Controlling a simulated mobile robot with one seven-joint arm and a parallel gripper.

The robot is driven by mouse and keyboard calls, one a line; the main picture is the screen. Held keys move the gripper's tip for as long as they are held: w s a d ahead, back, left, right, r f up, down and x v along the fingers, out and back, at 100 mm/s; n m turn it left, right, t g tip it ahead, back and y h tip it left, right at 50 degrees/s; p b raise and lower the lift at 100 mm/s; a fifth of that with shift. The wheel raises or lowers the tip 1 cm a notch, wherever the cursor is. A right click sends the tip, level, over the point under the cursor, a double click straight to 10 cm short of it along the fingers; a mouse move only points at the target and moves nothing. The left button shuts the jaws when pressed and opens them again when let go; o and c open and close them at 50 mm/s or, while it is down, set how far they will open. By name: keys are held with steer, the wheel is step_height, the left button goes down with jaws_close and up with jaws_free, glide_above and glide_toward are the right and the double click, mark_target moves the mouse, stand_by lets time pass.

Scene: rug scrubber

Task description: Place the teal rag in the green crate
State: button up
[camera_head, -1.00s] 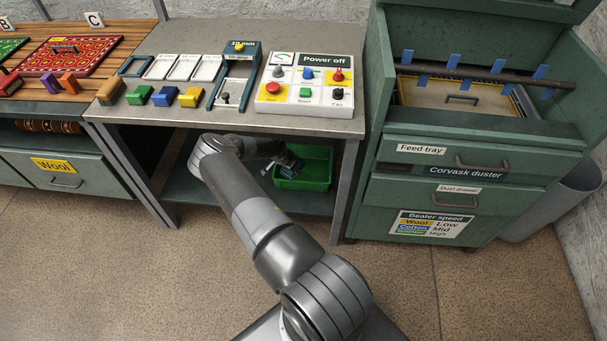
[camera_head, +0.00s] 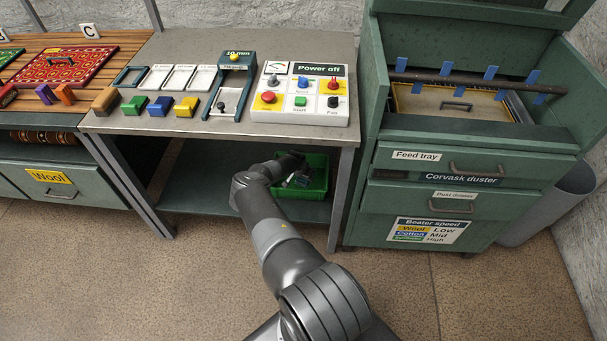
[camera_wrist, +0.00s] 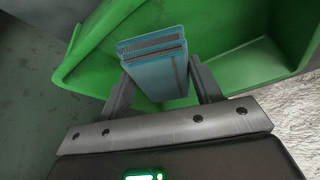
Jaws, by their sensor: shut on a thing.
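The teal rag (camera_wrist: 160,72) shows in the wrist view as a folded, block-like bundle with greyish edges. My gripper (camera_wrist: 163,88) is shut on it, with one finger on each side. The green crate (camera_head: 318,186) stands on the shelf under the grey workbench. In the wrist view, the green crate (camera_wrist: 250,62) fills the background behind the rag, with its rim crossing at the left. In the head view, my gripper (camera_head: 297,179) is at the crate's left part, partly hidden by my arm. I cannot tell how far the rag is above the crate floor.
The workbench top (camera_head: 190,45) is over my arm, and its front leg (camera_head: 341,197) stands right of the crate. The green machine cabinet (camera_head: 470,160) is further right. The shelf left of the crate is clear.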

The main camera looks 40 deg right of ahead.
steer(key=shift+f, duration=0.3)
steer(key=shift+f, duration=0.1)
steer(key=shift+f, duration=0.5)
steer(key=o, duration=1)
steer(key=shift+c, duration=0.2)
steer(key=shift+r, duration=0.1)
steer(key=shift+r, duration=0.6)
steer(key=shift+v, duration=3.65)
steer(key=shift+a, duration=0.1)
